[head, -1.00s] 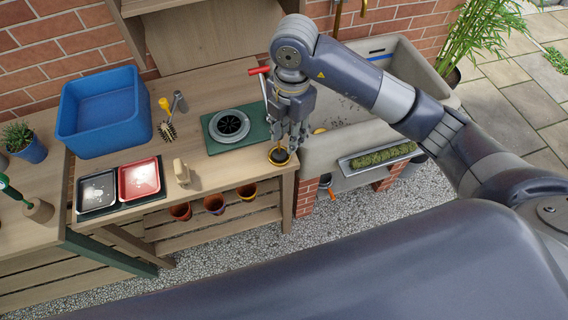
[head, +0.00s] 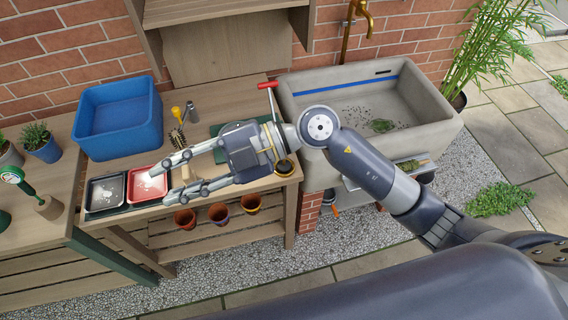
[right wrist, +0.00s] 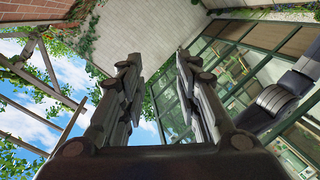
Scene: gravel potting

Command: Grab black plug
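My right gripper (head: 168,180) reaches across the potting bench from the right, with its fingers spread and pointing left. In the right wrist view the two fingers (right wrist: 160,95) stand apart with nothing between them. I cannot make out a black plug for certain. My left gripper is not in view.
A blue tub (head: 118,118), a black tray (head: 105,192) and a red tray (head: 147,184) are on the bench. Several pots (head: 219,212) stand below.

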